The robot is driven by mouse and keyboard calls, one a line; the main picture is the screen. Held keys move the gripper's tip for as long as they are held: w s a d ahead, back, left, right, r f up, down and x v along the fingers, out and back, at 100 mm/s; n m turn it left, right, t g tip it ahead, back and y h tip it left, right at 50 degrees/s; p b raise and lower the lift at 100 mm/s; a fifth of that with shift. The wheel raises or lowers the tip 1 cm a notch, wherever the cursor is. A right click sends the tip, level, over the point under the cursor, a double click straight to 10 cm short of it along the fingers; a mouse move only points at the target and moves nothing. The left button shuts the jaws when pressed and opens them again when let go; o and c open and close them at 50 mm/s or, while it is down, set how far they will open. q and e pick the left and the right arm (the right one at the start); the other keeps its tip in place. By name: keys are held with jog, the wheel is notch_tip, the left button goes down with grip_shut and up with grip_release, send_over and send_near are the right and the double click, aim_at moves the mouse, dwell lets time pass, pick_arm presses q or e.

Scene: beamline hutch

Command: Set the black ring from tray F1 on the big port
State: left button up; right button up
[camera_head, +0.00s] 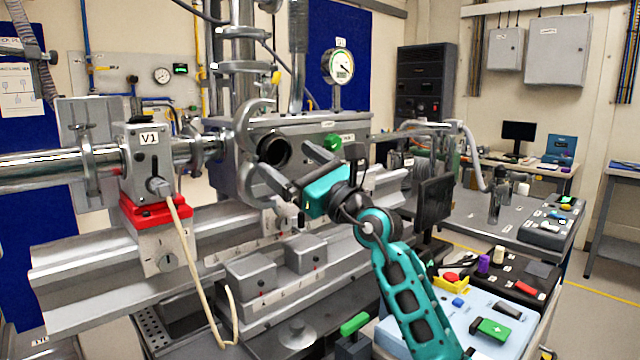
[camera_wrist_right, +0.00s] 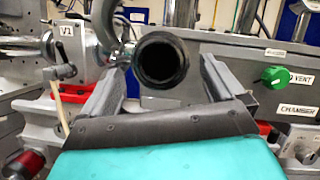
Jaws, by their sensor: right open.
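The black ring (camera_head: 275,150) sits at the mouth of the big port on the front of the grey chamber, its opening facing out. In the right wrist view the black ring (camera_wrist_right: 162,62) shows between the ends of my two fingers. My right gripper (camera_head: 288,168) is open, its fingers apart on either side of the ring; whether either touches it I cannot tell. The port itself is mostly hidden behind the ring. A grey clamp (camera_head: 243,122) hangs open around the port, with curved halves above and below. I cannot make out tray F1's label. My left gripper is not in view.
The grey chamber (camera_head: 225,178) has a green vent knob (camera_head: 333,142) right of the port. A V1 valve (camera_head: 146,150) on a steel pipe stands left, with a loose cable (camera_head: 190,240). A light-blue tray (camera_head: 462,318) and a side bench (camera_head: 475,215) lie right.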

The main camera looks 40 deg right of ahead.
pick_arm(q)
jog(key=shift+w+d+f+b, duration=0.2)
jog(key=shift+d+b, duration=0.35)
jog(key=shift+b, duration=0.4)
pick_arm(e)
jog(key=v, duration=1.1)
jog(key=shift+s, duration=0.3)
